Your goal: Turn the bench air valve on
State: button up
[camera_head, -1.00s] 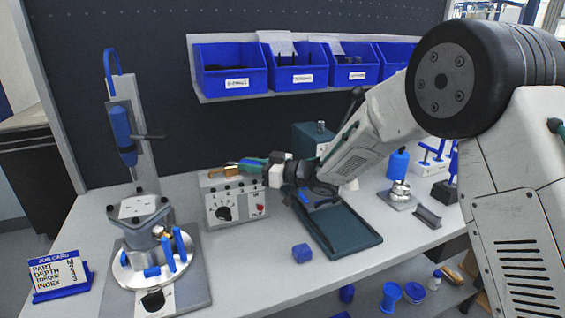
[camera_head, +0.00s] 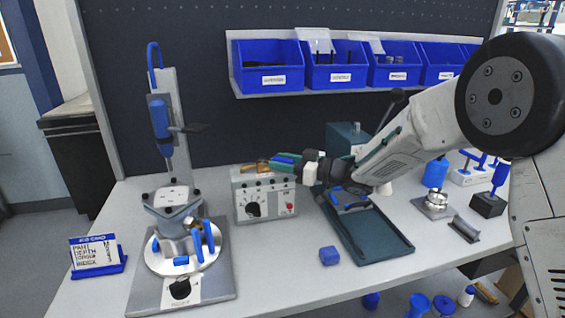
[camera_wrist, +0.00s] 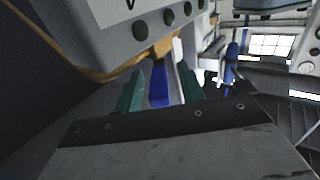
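The grey control box (camera_head: 264,198) stands on the bench with a dial, a red button and several terminals. A brass fitting (camera_head: 256,168) with a blue lever (camera_head: 285,160), which looks like the air valve, shows at the box's top. In the wrist view the blue lever (camera_wrist: 159,84) hangs off the brass fitting (camera_wrist: 160,48). My gripper (camera_wrist: 160,88) has its green fingers on either side of the lever, with gaps visible, so it looks open around it. In the head view my gripper (camera_head: 276,163) is at the box's upper right; contact with the lever is unclear.
A press fixture (camera_head: 182,262) with a round plate and blue handles stands left of the box. A dark tray (camera_head: 385,245) lies under my arm, with a blue block (camera_head: 329,256) beside it. Blue bins (camera_head: 268,80) hang on the wall behind. Bench front centre is clear.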

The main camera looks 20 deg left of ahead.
jog(key=shift+d, duration=0.1)
jog(key=d, duration=0.7)
jog(key=shift+s+d, duration=0.3)
jog(key=shift+s, duration=0.05)
